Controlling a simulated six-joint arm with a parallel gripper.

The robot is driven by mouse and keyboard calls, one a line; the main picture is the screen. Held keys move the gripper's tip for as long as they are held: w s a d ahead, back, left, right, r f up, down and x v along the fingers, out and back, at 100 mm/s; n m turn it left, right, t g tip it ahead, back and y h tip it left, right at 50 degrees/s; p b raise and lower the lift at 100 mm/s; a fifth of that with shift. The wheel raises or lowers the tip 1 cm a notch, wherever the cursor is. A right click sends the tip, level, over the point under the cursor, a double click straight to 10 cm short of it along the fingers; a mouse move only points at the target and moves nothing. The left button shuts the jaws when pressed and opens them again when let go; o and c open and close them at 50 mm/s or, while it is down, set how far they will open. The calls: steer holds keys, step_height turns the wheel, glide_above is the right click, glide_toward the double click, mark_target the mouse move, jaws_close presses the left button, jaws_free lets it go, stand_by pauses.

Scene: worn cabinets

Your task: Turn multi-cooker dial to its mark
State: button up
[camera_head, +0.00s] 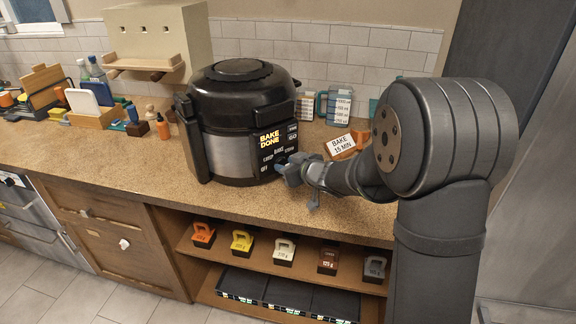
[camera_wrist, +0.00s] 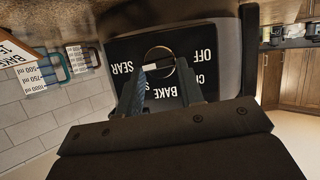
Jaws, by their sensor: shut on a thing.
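The black and steel multi-cooker (camera_head: 225,152) stands on the counter, its lid closed. Its lit display (camera_head: 269,139) reads "BAKE DONE". My gripper (camera_head: 287,170) is at the lower front panel. In the wrist view, my gripper's two fingers (camera_wrist: 160,82) are shut on the dial (camera_wrist: 158,55), which has a copper-coloured rim and a pale bar. A card (camera_head: 341,146) reads "BAKE 15 MIN".
Measuring jugs (camera_head: 339,107) stand behind the card. Below, a shelf (camera_head: 262,262) holds several coloured handled weights. The counter front (camera_head: 215,200) is clear.

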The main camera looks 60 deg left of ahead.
stand_by(0.3)
steer(key=n+t, duration=0.1)
steer(key=n, duration=0.2)
steer(key=s+f+n+t+y, duration=0.1)
steer(key=n+t, duration=0.1)
steer(key=n, duration=0.1)
steer(key=n+t+y, duration=0.1)
steer(key=n+t, duration=0.1)
steer(key=n, duration=0.1)
steer(key=shift+s+f+n, duration=0.15)
steer(key=shift+s+n, duration=0.05)
steer(key=shift+n, duration=0.1)
steer(key=shift+f+n+t+y, duration=0.2)
steer(key=shift+n+t+y, duration=0.45)
steer(key=shift+n, duration=0.95)
steer(key=o, duration=1)
steer(key=shift+d, duration=0.1)
steer(key=v, duration=1.7)
steer(key=shift+d+f, duration=0.2)
